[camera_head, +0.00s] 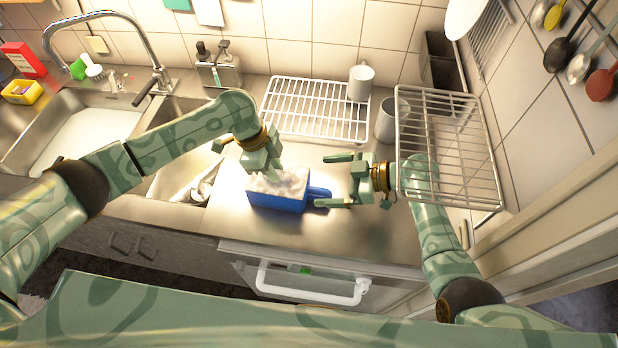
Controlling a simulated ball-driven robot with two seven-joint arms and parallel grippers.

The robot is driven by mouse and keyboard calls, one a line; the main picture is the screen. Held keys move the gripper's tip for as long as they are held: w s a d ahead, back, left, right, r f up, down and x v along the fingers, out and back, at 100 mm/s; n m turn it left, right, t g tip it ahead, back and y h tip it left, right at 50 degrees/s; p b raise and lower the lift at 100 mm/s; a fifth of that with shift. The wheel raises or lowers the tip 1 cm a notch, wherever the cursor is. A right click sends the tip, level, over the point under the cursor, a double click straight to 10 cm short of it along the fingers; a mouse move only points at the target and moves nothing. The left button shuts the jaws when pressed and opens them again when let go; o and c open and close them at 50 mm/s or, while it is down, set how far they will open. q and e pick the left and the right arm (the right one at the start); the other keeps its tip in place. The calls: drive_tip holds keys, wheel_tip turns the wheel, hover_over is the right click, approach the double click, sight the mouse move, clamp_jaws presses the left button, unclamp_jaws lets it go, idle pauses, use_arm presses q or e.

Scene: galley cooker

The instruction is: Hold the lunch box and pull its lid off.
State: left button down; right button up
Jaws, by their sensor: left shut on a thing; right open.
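The lunch box (277,202) sits on the steel counter right of the sink. Its front side is blue and its top is pale and mottled. A blue tab (319,193) sticks out from its right end; I cannot tell where lid and box meet. My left gripper (268,172) reaches down from behind and is shut on the lunch box at its back left; its fingertips are partly hidden. My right gripper (332,180) is open and empty, to the right of the box. Its fingers point left, one behind the tab and one in front, apart from it.
A white wire rack (305,108) lies behind the box, with a white mug (360,83) on it. A grey cup (386,122) stands beside it. A raised wire rack (447,150) is close to my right arm. The sink (150,185) opens on the left. The counter's front edge is near.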

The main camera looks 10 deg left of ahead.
sight(299, 181)
drive_tip(key=x, duration=0.9)
drive_tip(key=shift+a+f, duration=0.1)
drive_tip(key=shift+a, duration=0.05)
drive_tip(key=c, duration=0.7)
drive_tip(key=shift+c, duration=0.2)
